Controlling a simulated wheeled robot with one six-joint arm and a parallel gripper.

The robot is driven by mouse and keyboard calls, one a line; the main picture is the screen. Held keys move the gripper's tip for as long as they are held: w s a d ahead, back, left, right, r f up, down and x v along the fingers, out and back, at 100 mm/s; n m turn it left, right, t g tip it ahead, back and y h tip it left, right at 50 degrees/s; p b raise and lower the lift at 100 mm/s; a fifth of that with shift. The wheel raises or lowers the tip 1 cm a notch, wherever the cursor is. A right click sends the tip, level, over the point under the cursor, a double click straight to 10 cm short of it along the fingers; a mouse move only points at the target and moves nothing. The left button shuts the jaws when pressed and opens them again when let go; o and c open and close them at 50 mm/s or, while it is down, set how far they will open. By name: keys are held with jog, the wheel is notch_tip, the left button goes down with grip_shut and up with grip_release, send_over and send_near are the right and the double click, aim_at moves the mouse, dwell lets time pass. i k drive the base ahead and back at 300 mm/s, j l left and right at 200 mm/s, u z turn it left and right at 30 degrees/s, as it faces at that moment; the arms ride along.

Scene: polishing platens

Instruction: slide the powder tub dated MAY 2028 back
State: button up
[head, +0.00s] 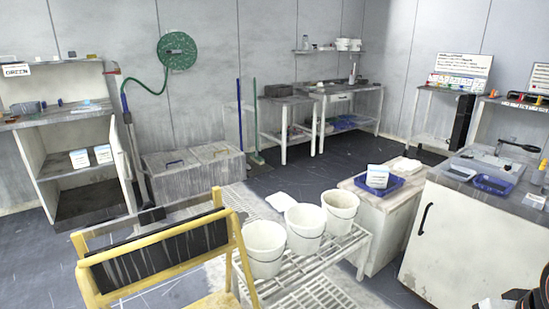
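No date can be read in this view, so I cannot tell which thing is the tub dated MAY 2028. Two small white packs with blue and dark labels, a left one (79,158) and a right one (103,154), stand side by side on the shelf of the open cabinet (32,150) at the left. A similar white labelled pack (377,176) stands in a blue tray (392,190) on a low white cabinet at the right. Whether these are powder tubs is unclear. A dark part of mine shows at the bottom right corner; no gripper fingers can be made out.
Several white buckets (264,247) stand on a slatted white rack in front. A yellow-framed stand (165,250) is at the front left. Grey bins (190,175) stand by the back wall. A white counter (465,245) fills the right. Dark floor (295,178) is clear in the middle.

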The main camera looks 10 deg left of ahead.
aim_at(104, 154)
jog(key=k+j, duration=0.45)
jog(key=j, duration=0.25)
jog(key=k+j+u, duration=0.1)
jog(key=k+j, duration=0.35)
jog(key=j, duration=0.3)
jog(key=k+j, duration=0.2)
jog(key=j, duration=0.15)
jog(key=j+u, duration=0.1)
jog(key=j, duration=1.9)
jog(key=i+j+u, duration=0.15)
jog(key=j, duration=0.85)
jog(key=i+j+u, duration=0.1)
jog(key=i+j, duration=0.5)
jog(key=j, duration=0.2)
jog(key=i+j, duration=0.65)
jog(key=i+j+u, duration=0.1)
jog(key=i, duration=0.5)
jog(key=i+j, duration=0.1)
jog(key=i, duration=0.5)
jog(key=i+j+u, duration=0.4)
jog(key=i, duration=0.25)
jog(key=l, duration=0.1)
